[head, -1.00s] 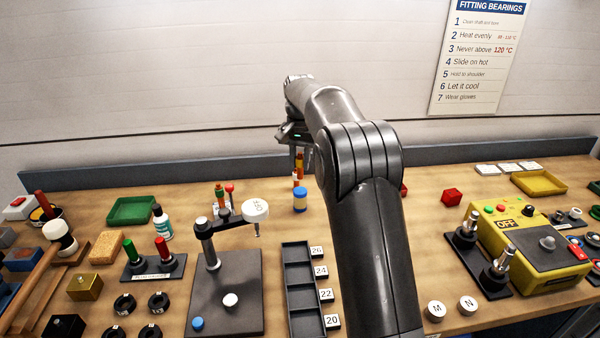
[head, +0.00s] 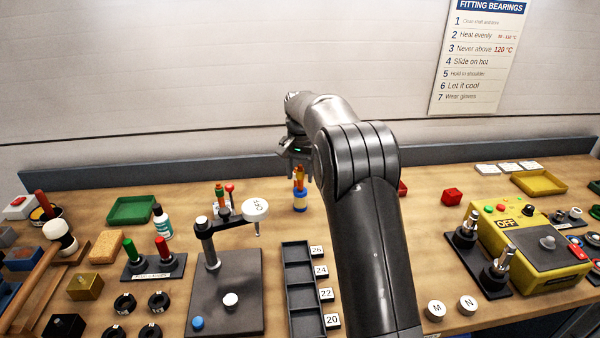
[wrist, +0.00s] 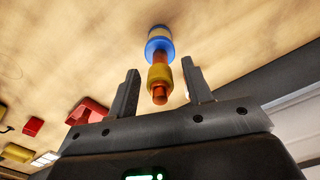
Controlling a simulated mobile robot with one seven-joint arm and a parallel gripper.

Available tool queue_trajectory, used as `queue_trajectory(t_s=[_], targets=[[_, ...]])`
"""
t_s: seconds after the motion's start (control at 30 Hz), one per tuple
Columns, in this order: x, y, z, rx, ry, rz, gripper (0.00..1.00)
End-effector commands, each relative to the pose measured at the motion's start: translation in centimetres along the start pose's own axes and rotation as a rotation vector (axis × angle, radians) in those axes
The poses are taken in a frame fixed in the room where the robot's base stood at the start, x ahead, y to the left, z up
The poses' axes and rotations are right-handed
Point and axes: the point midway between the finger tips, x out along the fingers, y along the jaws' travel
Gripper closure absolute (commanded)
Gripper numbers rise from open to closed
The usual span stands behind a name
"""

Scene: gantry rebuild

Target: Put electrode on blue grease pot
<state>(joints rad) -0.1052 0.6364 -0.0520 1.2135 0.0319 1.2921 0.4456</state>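The electrode (head: 300,179) is a copper-orange rod with a yellow band. It stands upright on the blue grease pot (head: 300,203), near the back of the bench. In the wrist view the electrode (wrist: 160,76) points toward the camera, and its far end meets the blue rim of the pot (wrist: 160,36). My gripper (wrist: 161,86) is open, with one finger on each side of the electrode and a clear gap on both sides. In the head view my gripper (head: 297,168) is just above the pot, partly hidden by my arm.
A red block (head: 451,197) and a yellow machine (head: 540,262) are to the right. Bare bench surrounds the pot.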

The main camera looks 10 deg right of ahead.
Motion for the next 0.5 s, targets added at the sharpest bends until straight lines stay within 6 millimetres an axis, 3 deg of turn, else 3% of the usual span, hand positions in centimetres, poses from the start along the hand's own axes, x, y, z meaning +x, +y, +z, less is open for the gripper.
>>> queue_trajectory(t_s=[0.27, 0.5], targets=[[-0.3, 0.0, 0.0, 0.000, 0.001, 0.000, 0.54], [-4.0, 0.0, -0.1, 0.000, 0.004, -0.002, 0.54]])
